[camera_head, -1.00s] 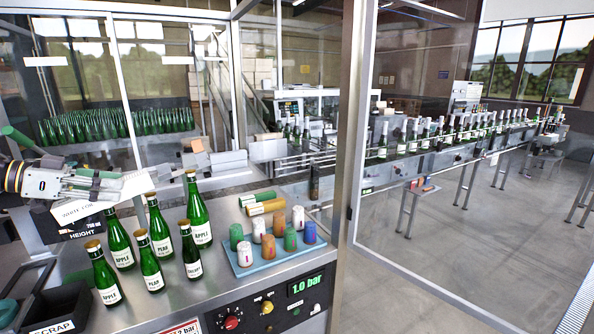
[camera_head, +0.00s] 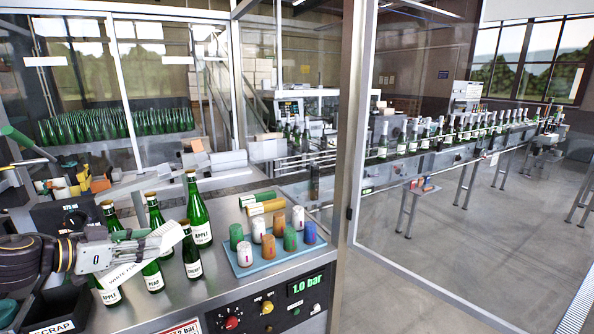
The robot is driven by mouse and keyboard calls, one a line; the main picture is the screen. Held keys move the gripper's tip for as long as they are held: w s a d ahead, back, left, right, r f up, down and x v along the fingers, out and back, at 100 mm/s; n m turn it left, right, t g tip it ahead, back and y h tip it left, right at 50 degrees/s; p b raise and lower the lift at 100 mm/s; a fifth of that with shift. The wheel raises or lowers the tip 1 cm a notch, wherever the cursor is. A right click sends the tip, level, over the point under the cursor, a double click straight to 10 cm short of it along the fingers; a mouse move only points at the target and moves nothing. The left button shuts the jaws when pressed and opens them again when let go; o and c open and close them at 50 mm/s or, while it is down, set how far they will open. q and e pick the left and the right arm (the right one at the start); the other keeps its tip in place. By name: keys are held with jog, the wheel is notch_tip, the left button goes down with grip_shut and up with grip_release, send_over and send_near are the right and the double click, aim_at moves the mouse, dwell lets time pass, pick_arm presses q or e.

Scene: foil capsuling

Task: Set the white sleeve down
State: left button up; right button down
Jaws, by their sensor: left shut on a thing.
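My left gripper (camera_head: 140,243) is at the left, over the front-left bottles, and is shut on the white sleeve (camera_head: 167,237). The sleeve is long and pale, tilted up to the right, with a hanging tag lettered "WHITE FO…" (camera_head: 122,276). The gripper's fingers cover its middle. It is held in front of the green bottles, hiding parts of several; I cannot tell whether it touches any. A bottle labelled CHERRY (camera_head: 192,255) stands clear just to its right. My right gripper is not in view.
A blue tray (camera_head: 262,266) with several coloured capsules stands right of the bottles. Green and gold rolls (camera_head: 265,207) lie behind it. A black SCRAP bin (camera_head: 62,308) is at front left. Coloured pieces (camera_head: 70,183) sit at back left. Glass panels stand behind and right.

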pick_arm(q)
jog(key=s+d+f+n+t+y, duration=0.1)
jog(key=s+d+f+n+y, duration=0.3)
jog(key=f, duration=0.6)
jog(key=d+f+n+y, duration=0.1)
jog(key=d+f, duration=0.5)
jog(key=f, duration=0.3)
jog(key=s+d+f+n+t+y, duration=0.1)
jog(key=d+f+n+y, duration=0.3)
jog(key=f, duration=0.6)
jog(key=d+r+m+h, duration=0.1)
jog(key=d+m+h, duration=0.1)
jog(key=d, duration=0.4)
jog(key=shift+w+r+m, duration=0.15)
jog(key=shift+m, duration=0.25)
jog(key=shift+a, duration=0.1)
jog(key=shift+n+y, duration=0.4)
jog(key=shift+s+a+f, duration=0.1)
jog(key=shift+a+f, duration=0.1)
jog(key=shift+a, duration=0.65)
jog(key=shift+s+a+f, duration=0.1)
jog(key=shift+a+f, duration=0.15)
jog(key=shift+a, duration=0.6)
jog(key=shift+s+a+f, duration=0.1)
jog(key=shift+a+f, duration=0.1)
jog(key=shift+a, duration=0.65)
jog(key=shift+d, duration=0.1)
